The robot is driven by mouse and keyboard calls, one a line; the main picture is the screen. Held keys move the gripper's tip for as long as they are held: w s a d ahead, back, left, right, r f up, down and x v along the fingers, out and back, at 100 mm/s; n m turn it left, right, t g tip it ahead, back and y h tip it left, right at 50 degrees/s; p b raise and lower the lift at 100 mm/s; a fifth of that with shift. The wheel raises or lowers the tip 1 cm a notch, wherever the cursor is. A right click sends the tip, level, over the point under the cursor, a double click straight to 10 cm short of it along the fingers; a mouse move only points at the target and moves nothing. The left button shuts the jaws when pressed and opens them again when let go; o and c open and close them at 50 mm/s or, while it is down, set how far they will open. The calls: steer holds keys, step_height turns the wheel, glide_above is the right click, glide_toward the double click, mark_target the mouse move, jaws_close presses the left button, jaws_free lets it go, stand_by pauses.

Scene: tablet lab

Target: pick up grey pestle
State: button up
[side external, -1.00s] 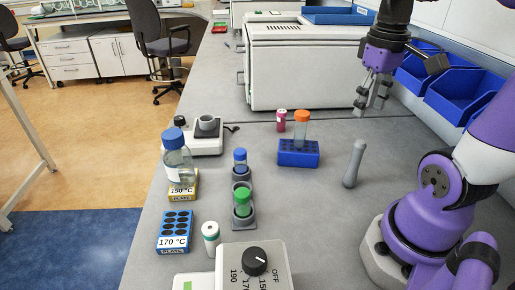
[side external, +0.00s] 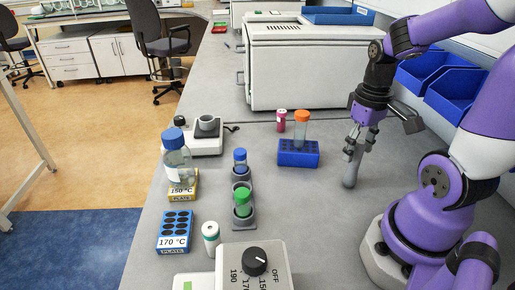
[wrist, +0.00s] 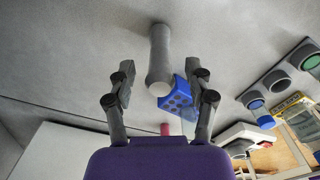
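The grey pestle (side external: 350,176) stands upright on the bench, to the right of the blue tube rack. My gripper (side external: 358,143) points down over it, and its fingers hide the pestle's upper part in the side view. In the wrist view the pestle (wrist: 159,60) lies between the two spread fingers of my gripper (wrist: 160,90), with a gap visible on each side. The gripper is open and holds nothing.
The blue rack (side external: 298,158) with an orange-capped tube (side external: 302,117) stands close left of the pestle. A white machine (side external: 310,65) and blue bins (side external: 455,92) stand further back. Bench in front of the pestle is clear.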

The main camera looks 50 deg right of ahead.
jaws_close()
